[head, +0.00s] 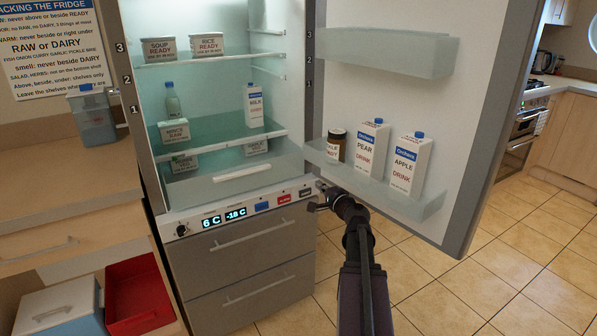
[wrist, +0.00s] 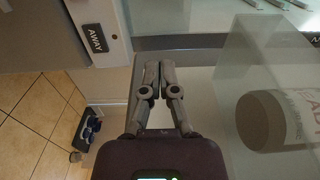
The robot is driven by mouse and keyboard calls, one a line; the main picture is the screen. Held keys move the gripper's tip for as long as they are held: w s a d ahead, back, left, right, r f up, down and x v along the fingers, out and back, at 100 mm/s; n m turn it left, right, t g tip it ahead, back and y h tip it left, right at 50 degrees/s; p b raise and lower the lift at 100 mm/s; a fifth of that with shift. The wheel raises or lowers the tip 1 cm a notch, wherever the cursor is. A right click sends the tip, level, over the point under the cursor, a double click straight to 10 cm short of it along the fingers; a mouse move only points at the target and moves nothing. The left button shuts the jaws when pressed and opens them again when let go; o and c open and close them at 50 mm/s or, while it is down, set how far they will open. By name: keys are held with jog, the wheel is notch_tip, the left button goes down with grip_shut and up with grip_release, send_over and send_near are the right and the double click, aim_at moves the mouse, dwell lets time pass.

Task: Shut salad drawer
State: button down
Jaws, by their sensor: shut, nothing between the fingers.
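The salad drawer (head: 215,190) is the clear, pale green bin at the bottom of the fridge compartment, with a white bar handle (head: 242,173). I cannot tell how far out it stands. My gripper (head: 322,198) is shut and empty, at the right end of the control panel, just below the inner edge of the open fridge door (head: 480,120). It is to the right of the drawer and apart from its handle. In the wrist view my shut fingers (wrist: 160,68) point at the fridge's edge, beside the AWAY button (wrist: 95,38).
The door's lower shelf (head: 425,208) holds a brown jar (head: 336,145), a pear carton (head: 372,148) and an apple carton (head: 409,165), close to my gripper. The control panel (head: 240,210) runs under the drawer, above two grey drawers (head: 250,262). Tiled floor is clear at right.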

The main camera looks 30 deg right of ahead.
aim_at(295, 165)
jog(key=shift+w, duration=0.15)
jog(key=w, duration=0.9)
jog(key=w+d, duration=0.1)
jog(key=w, duration=0.3)
jog(key=shift+w, duration=0.35)
jog(key=w, duration=1)
jog(key=w+d, duration=0.1)
jog(key=w, duration=0.4)
jog(key=shift+w+d, duration=0.1)
jog(key=shift+w, duration=0.25)
jog(key=shift+w+r, duration=0.1)
jog(key=shift+w, duration=0.15)
jog(key=shift+s+a, duration=0.25)
jog(key=shift+s, duration=0.5)
jog(key=s, duration=1.3)
jog(key=shift+s+a, duration=0.15)
jog(key=shift+a, duration=0.15)
